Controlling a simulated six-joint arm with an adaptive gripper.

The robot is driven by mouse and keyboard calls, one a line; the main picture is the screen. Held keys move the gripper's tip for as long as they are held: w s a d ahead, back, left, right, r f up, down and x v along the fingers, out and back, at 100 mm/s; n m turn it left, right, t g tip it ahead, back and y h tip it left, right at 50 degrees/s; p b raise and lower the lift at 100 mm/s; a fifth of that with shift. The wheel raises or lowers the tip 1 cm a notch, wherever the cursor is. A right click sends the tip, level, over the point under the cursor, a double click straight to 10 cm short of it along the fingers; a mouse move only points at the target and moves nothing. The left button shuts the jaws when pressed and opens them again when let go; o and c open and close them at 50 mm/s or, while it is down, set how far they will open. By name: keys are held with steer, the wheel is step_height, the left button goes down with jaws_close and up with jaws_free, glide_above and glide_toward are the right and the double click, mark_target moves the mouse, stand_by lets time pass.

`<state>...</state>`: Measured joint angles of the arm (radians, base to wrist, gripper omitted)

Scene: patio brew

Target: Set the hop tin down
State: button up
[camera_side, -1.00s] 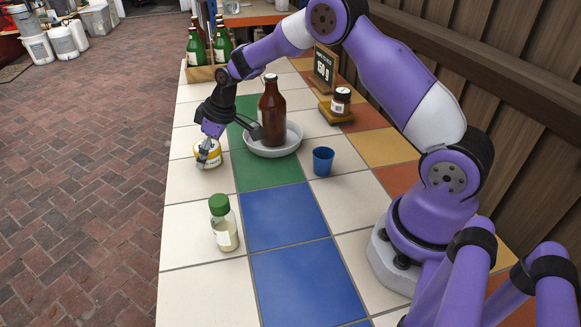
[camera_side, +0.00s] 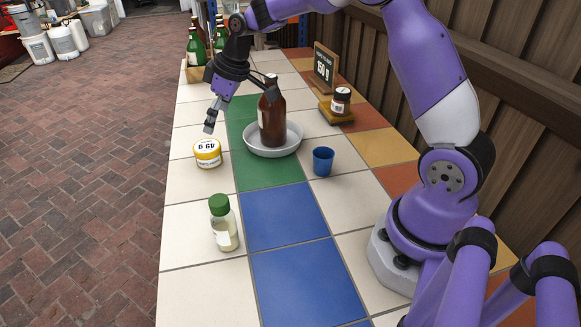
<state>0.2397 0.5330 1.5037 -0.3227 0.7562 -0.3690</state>
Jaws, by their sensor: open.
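The hop tin, a short round tin with a yellow lid edge and a white top label reading 49 g (camera_side: 207,153), sits upright on a white tile at the left side of the table. My gripper (camera_side: 212,122) is open and empty. It hangs above and slightly behind the tin, clear of it.
A brown bottle (camera_side: 271,118) stands in a grey dish (camera_side: 287,148). A blue cup (camera_side: 323,161), a green-capped jar (camera_side: 223,224), a small jar (camera_side: 341,102) on a yellow scale and a 150 g sign (camera_side: 325,70) stand nearby. Green bottles (camera_side: 196,48) stand in a crate. Blue tiles are clear.

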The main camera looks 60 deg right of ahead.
steer(key=s+a+r+m, duration=0.2)
steer(key=s+a+r, duration=0.1)
steer(key=s+r, duration=0.65)
steer(key=s+a+f+m+t+h, duration=0.1)
steer(key=s+f+m, duration=0.1)
steer(key=s, duration=1.1)
steer(key=shift+s+a+m+h, duration=0.15)
steer(key=shift+s+m+h, duration=0.15)
steer(key=shift+h, duration=0.1)
